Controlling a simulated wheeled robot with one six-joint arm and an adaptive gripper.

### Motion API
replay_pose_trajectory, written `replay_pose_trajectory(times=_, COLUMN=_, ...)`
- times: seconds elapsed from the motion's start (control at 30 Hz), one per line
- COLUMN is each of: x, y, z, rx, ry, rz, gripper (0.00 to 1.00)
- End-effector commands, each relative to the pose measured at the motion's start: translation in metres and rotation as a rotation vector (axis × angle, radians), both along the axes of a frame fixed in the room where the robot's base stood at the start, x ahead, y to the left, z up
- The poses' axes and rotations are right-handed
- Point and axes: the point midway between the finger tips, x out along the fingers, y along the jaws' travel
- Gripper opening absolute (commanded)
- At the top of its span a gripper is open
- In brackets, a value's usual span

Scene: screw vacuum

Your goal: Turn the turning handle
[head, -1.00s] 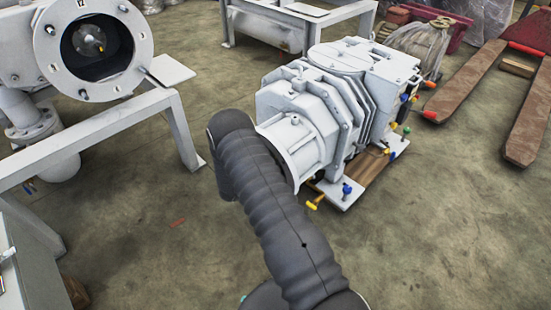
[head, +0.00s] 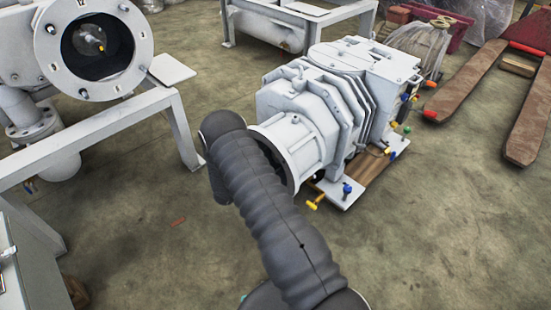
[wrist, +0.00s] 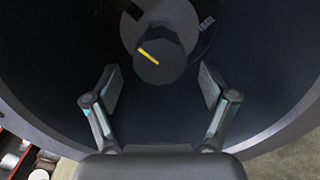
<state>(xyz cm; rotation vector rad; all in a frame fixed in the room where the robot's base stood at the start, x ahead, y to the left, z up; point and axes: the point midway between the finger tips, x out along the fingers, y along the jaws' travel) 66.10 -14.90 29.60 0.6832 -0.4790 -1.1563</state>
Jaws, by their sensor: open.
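In the wrist view a dark round knob with a yellow stripe (wrist: 158,60), which looks like the turning handle, sits inside a dark round opening. My gripper (wrist: 160,84) is open, with one finger on each side below the knob. No contact shows, and the depth gap between fingers and knob is hard to judge. In the head view the white pump (head: 325,105) stands on the floor. My dark arm reaches to its round front end. The gripper and the knob are hidden there.
The round rim (wrist: 290,125) surrounds the gripper in the wrist view. A second white machine with a flanged opening (head: 140,40) stands at left on a metal frame (head: 100,122). A red-brown pallet jack (head: 470,80) lies at right. Bare floor (head: 430,230) is clear at lower right.

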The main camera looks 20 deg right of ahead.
Motion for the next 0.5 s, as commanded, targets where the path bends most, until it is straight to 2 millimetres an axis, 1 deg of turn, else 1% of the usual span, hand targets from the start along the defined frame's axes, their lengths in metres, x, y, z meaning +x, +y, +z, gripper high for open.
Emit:
replay_pose_trajectory(times=0.03, x=-0.003, y=0.011, z=0.0, rx=0.0, ry=0.001, rz=0.005, gripper=0.83)
replay_pose_trajectory(times=0.1, x=-0.007, y=0.025, z=0.0, rx=0.0, ry=0.001, rz=0.005, gripper=0.83)
replay_pose_trajectory(times=0.3, x=-0.021, y=0.061, z=0.0, rx=0.0, ry=0.001, rz=0.004, gripper=0.83)
replay_pose_trajectory(times=0.4, x=-0.026, y=0.074, z=0.0, rx=0.0, ry=0.0, rz=0.003, gripper=0.83)
replay_pose_trajectory(times=0.5, x=-0.029, y=0.083, z=0.0, rx=0.0, ry=0.0, rz=0.001, gripper=0.83)
